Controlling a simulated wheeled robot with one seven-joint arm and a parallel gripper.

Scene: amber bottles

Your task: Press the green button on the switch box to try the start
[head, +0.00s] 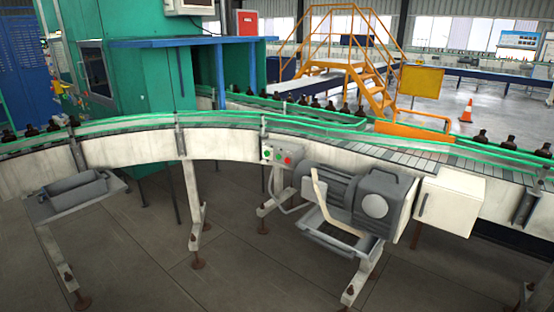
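The switch box (277,156) is a small pale box on the side of the conveyor, left of the grey motor. Its green button (267,154) is on the left of its face, and a red button (287,160) is on the right. Nothing covers either button in the head view. My gripper is not in view.
The curved conveyor (225,143) with green rails carries amber bottles (482,137) at its ends. The grey motor (340,190) and a white box (450,204) hang right of the switch box. Support legs (193,205) stand on the floor (150,270), which is open in front.

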